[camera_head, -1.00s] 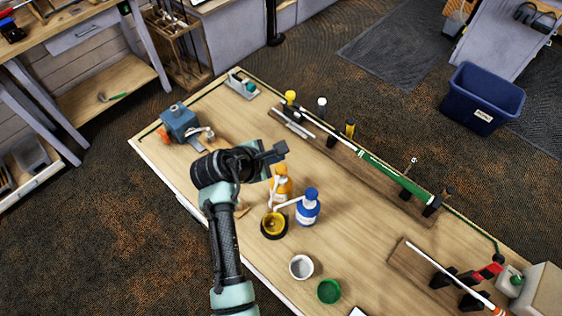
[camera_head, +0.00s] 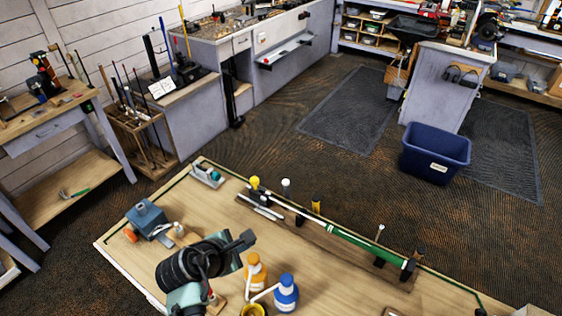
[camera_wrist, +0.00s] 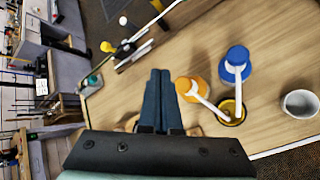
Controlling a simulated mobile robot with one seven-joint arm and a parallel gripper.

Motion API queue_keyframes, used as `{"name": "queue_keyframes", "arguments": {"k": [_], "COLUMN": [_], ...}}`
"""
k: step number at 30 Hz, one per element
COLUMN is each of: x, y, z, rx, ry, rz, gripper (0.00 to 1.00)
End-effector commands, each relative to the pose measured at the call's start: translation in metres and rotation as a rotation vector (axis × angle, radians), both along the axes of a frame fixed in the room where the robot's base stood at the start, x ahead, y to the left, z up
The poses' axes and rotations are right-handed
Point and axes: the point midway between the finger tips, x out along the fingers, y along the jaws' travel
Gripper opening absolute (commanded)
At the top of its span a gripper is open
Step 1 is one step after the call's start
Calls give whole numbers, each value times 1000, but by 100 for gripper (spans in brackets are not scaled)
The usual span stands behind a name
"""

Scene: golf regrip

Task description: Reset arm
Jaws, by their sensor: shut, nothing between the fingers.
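My gripper (camera_head: 241,245) is over the left part of the wooden workbench (camera_head: 330,285), left of the orange bottle. In the wrist view its fingers (camera_wrist: 160,75) are together with nothing between them. The orange bottle (camera_head: 256,272) and the blue bottle (camera_head: 286,292) stand on the bench. They also show in the wrist view, orange (camera_wrist: 192,90) and blue (camera_wrist: 235,67), beside a yellow-lined cup (camera_wrist: 231,110). A golf club with a green section (camera_head: 352,244) lies across supports along the bench's far side.
A blue-grey vise (camera_head: 147,217) sits at the bench's left corner, with a teal-topped tool (camera_head: 206,173) at the far corner. A white cup (camera_wrist: 299,103) stands right of the bottles in the wrist view. A blue bin (camera_head: 435,153) stands on the floor beyond the bench.

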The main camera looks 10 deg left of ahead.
Motion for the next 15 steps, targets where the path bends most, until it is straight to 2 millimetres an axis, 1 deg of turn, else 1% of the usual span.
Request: {"name": "queue_keyframes", "arguments": {"k": [5,8,9,11,12,14,15], "x": [1,24,36,54,64,74,77], "y": [0,-1,-3,-8,-14,-26,-35], "z": [1,27,45,79,106,150,180], "rx": [7,171,269,449,581,785,916], "ry": [-5,-111,-172,-281,-358,-472,-544], "rz": [-4,-79,-119,-187,-229,-280,-303], "gripper": [0,0,0,0,0,0,0]}}
